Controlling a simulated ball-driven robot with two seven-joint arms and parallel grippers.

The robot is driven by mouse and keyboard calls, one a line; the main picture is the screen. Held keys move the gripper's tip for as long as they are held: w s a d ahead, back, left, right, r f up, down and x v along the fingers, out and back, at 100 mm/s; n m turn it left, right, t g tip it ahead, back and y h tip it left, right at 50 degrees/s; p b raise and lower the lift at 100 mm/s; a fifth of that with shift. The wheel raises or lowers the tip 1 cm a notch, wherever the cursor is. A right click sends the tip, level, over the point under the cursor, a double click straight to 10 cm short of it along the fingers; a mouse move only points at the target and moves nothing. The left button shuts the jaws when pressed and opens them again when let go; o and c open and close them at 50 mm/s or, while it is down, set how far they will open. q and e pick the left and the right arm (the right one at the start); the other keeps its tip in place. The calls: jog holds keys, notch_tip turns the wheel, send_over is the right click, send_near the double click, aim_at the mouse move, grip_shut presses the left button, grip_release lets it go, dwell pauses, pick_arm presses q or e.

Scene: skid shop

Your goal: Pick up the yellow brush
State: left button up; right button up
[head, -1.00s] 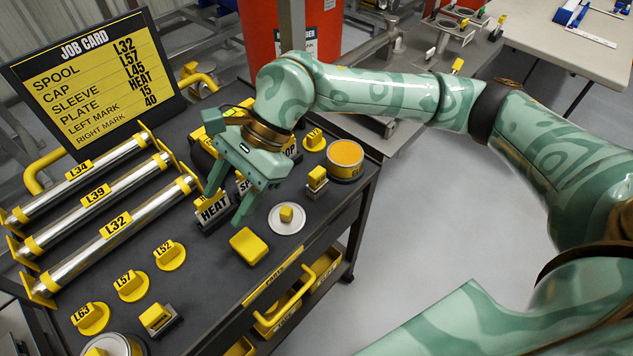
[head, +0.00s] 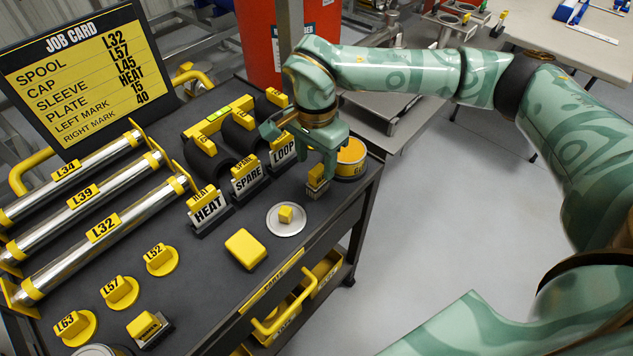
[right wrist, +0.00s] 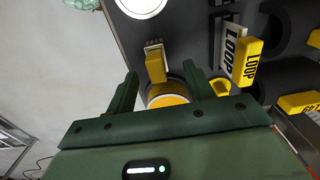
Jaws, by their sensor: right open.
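The yellow brush (head: 317,178) stands on the dark cart top near its right edge, with a small yellow block handle over a grey bristled base. In the right wrist view, the brush (right wrist: 156,66) shows between and just beyond the two fingers. My right gripper (head: 304,158) is open and empty, above and close beside the brush; one finger partly overlaps it in the head view. In the right wrist view, the gripper (right wrist: 160,74) has a finger on each side of the brush, and I cannot tell whether either touches. My left gripper is not in view.
A yellow-topped round tin (head: 351,158) stands close behind the brush. The LOOP plate (head: 283,150) is to its left, with the SPARE and HEAT plates. A white disc with a yellow knob (head: 286,220) and a yellow block (head: 246,249) lie nearer. The cart edge is close on the right.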

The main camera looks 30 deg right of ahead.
aim_at(318, 169)
jog(key=f+b, duration=0.1)
jog(key=f, duration=0.1)
jog(key=f+b, duration=0.1)
jog(key=f, duration=0.2)
jog(key=shift+s+d+f, duration=0.15)
jog(key=shift+s+f, duration=0.05)
jog(key=shift+r, duration=0.15)
jog(key=c, duration=1.1)
